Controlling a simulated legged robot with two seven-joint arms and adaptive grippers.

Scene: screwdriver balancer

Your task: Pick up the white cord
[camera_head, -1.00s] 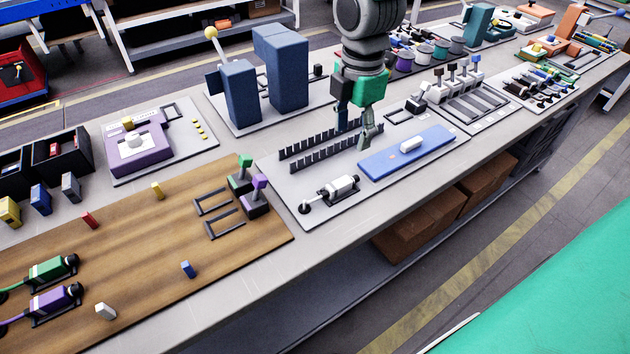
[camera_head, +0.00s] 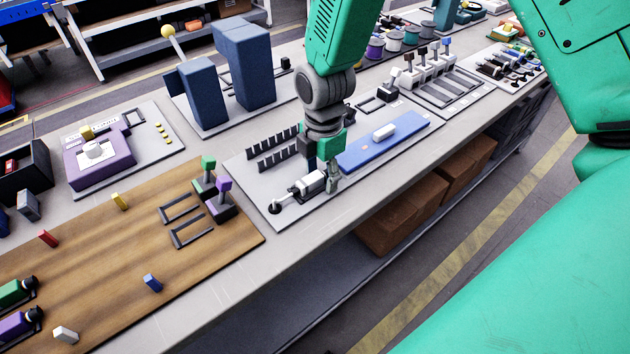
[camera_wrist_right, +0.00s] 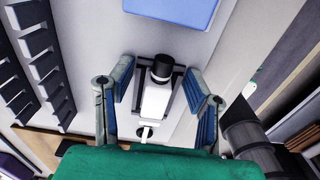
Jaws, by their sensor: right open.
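The white cord (camera_head: 308,184) lies on the front left of a light grey plate. Its white plug body has a black end, and a thin white lead runs left to a black round base. My right gripper (camera_head: 323,176) is over its right end, pointing down. In the right wrist view the white plug body (camera_wrist_right: 155,100) sits between the two open blue-padded fingers (camera_wrist_right: 160,92), with visible gaps on both sides. It rests in a dark bracket. The gripper holds nothing. My left gripper is not in view.
A blue block (camera_head: 390,141) with a white piece on top lies right of the cord. Black toothed rails (camera_head: 272,150) stand behind it. A wooden board (camera_head: 100,255) with small coloured blocks and plugs is at the left. The table's front edge is close by.

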